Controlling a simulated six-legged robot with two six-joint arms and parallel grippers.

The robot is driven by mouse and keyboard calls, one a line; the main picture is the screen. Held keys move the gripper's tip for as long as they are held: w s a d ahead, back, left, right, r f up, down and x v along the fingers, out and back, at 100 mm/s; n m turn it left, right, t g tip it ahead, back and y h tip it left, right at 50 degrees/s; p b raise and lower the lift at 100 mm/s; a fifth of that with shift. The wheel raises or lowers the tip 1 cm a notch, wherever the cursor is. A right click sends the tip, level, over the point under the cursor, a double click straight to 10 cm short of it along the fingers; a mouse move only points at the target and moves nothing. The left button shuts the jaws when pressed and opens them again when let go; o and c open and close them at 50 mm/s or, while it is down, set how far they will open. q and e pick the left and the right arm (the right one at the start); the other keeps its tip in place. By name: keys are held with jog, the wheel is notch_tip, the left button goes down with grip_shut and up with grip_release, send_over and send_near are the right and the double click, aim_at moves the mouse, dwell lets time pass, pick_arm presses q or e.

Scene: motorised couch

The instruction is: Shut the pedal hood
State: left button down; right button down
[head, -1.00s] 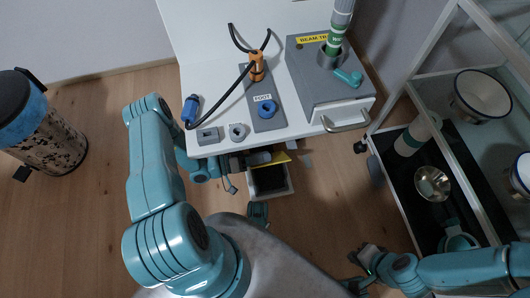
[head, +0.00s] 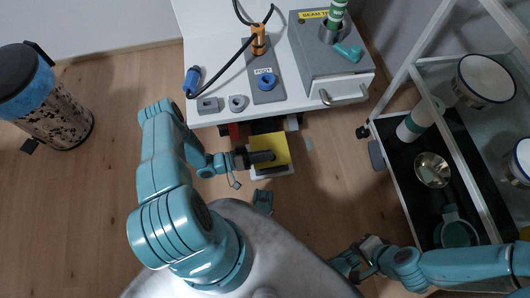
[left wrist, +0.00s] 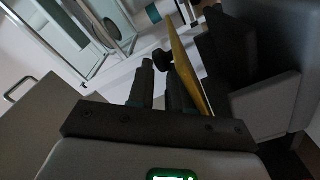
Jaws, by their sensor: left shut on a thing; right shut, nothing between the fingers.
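The pedal hood is a yellow plate (head: 281,143) below the front edge of the white table. In the head view its broad face shows, over a pale box (head: 271,174) on the floor. My left gripper (head: 266,157) reaches in from the left across the hood and is shut on part of it. In the left wrist view the hood (left wrist: 190,72) appears as a thin tilted yellow strip, with a dark round knob (left wrist: 163,60) by the fingertips. The exact grip is partly hidden. My right gripper (head: 352,260) is shut and empty at the lower right, away from the hood.
A shelved trolley (head: 400,150) with dishes stands at the right. A patterned bin (head: 55,110) stands at the left.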

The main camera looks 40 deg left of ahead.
pick_arm(q)
jog(key=shift+s+d+f+m, duration=0.45)
jog(key=shift+d+m, duration=0.05)
jog(key=shift+d, duration=0.1)
jog(key=c, duration=0.9)
grip_release()
jog(key=v, duration=0.5)
jog(key=p+v, duration=0.1)
jog(key=v, duration=0.5)
jog(key=a+v, duration=0.1)
jog(key=v, duration=0.4)
jog(key=shift+w+a+r+p, duration=0.1)
jog(key=shift+w+r+p, duration=0.1)
jog(key=shift+r+p, duration=0.2)
